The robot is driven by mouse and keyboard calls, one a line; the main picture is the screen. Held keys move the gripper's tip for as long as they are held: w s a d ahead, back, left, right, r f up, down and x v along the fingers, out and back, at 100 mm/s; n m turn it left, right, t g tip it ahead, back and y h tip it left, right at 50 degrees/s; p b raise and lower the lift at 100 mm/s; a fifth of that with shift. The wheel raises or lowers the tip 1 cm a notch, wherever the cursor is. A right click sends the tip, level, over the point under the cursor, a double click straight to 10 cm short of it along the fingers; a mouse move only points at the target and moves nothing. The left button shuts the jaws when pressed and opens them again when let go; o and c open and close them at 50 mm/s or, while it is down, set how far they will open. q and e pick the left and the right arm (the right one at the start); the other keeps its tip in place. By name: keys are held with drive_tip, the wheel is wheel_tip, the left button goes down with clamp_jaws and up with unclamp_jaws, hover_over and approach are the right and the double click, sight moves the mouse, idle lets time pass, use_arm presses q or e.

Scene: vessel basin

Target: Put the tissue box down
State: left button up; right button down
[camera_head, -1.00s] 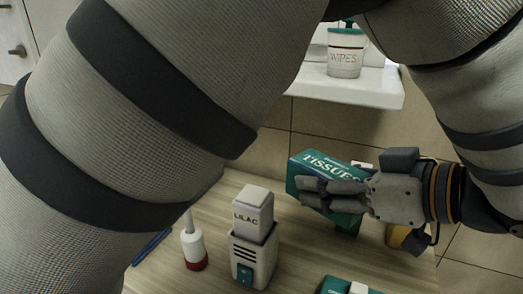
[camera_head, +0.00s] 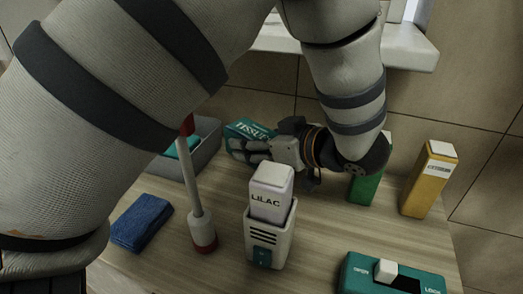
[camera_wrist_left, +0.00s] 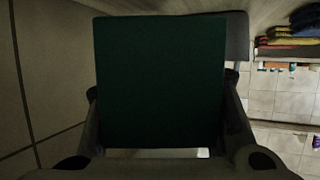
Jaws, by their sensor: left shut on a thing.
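The tissue box (camera_head: 250,128) is green with white lettering. In the head view it is at the back of the wooden table, behind the lilac bottle and partly covered by my fingers. My left gripper (camera_head: 247,149) points left and is shut on the box. In the left wrist view the box (camera_wrist_left: 160,85) is a dark green face filling the middle, between the two fingers. I cannot tell whether its underside touches the table. My right gripper is not in view.
A lilac bottle (camera_head: 270,196) in a white holder stands in front. A white-and-red brush (camera_head: 202,230), blue cloth (camera_head: 142,222) and grey bin (camera_head: 207,140) are left. A yellow carton (camera_head: 430,180), green carton (camera_head: 366,186) and teal device (camera_head: 390,275) are right. A white shelf (camera_head: 410,50) overhangs behind.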

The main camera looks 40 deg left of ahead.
use_arm(q)
drive_tip(key=shift+w+a+f, duration=0.1)
drive_tip(key=shift+a+f, duration=0.2)
drive_tip(key=shift+f, duration=0.15)
drive_tip(key=shift+w+a+f, duration=0.1)
drive_tip(key=shift+a+f, duration=0.1)
drive_tip(key=shift+f, duration=0.8)
drive_tip(key=shift+a+f, duration=0.2)
drive_tip(key=shift+f, duration=0.75)
drive_tip(key=shift+f+b, duration=0.15)
drive_tip(key=shift+b, duration=0.15)
drive_tip(key=o, duration=1.2)
drive_tip(key=shift+d+r, duration=0.2)
drive_tip(key=shift+r, duration=0.1)
drive_tip(key=v, duration=1.1)
drive_tip(key=shift+d+r, duration=0.15)
drive_tip(key=shift+d, duration=0.1)
